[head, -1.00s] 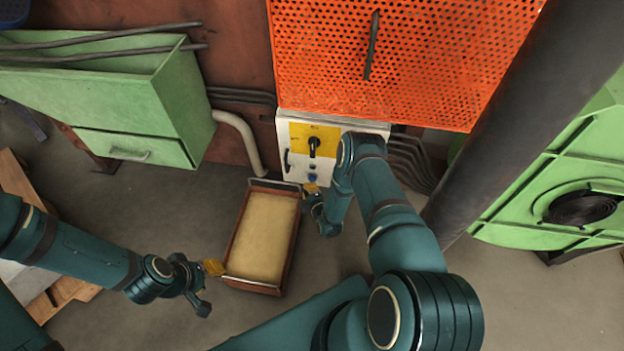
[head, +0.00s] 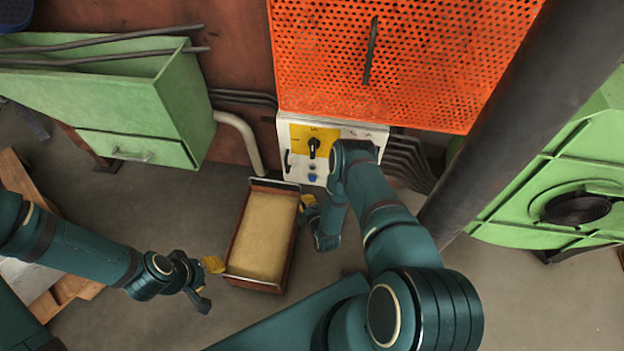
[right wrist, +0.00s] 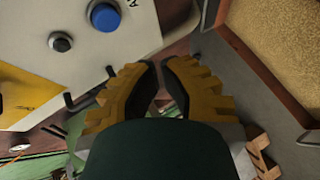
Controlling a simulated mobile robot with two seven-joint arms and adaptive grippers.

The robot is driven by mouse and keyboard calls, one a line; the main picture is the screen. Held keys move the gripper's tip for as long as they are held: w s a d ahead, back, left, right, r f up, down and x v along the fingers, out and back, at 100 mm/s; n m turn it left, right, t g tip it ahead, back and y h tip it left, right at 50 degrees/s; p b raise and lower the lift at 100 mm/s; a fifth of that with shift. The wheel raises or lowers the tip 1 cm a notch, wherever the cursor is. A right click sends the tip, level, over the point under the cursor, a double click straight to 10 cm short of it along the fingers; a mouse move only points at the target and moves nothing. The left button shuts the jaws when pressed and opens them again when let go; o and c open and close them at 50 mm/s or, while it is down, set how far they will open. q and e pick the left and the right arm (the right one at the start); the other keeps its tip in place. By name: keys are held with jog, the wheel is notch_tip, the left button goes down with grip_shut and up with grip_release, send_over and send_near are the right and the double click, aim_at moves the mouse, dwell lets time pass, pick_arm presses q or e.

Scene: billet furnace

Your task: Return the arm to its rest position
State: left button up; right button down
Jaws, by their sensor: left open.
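My right arm reaches forward, and its gripper (head: 306,207) hangs just below the white control panel (head: 358,140), beside the tray's right rim. In the right wrist view its two yellow fingers (right wrist: 162,64) come close together at the tips with a narrow gap between them. Nothing shows held there, and the panel's blue button (right wrist: 104,17) and black button (right wrist: 60,42) are clear of the fingers. My left gripper (head: 208,283) is open and empty, low over the floor left of the tray.
A brown-walled tray (head: 234,254) with a sandy surface stands below the panel. The panel has a black rotary switch (head: 314,146) on a yellow plate. An orange perforated guard (head: 420,60) is above, a dark column (head: 520,120) at right, and a green cabinet (head: 135,148) at left.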

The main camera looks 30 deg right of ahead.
dwell(0.7)
jog(key=s+a+r+m+g+y, duration=0.2)
jog(key=s+a+r+m+g, duration=0.4)
jog(key=s+r, duration=0.3)
jog(key=s+a+r+m+g+y, duration=0.3)
jog(key=s+a+r+m+g, duration=0.3)
jog(key=r, duration=0.7)
jog(key=s+a+m, duration=0.2)
jog(key=s+m, duration=0.1)
jog(key=shift+s+a+r+m, duration=0.3)
jog(key=shift+s+a+r, duration=0.05)
jog(key=shift+r, duration=0.05)
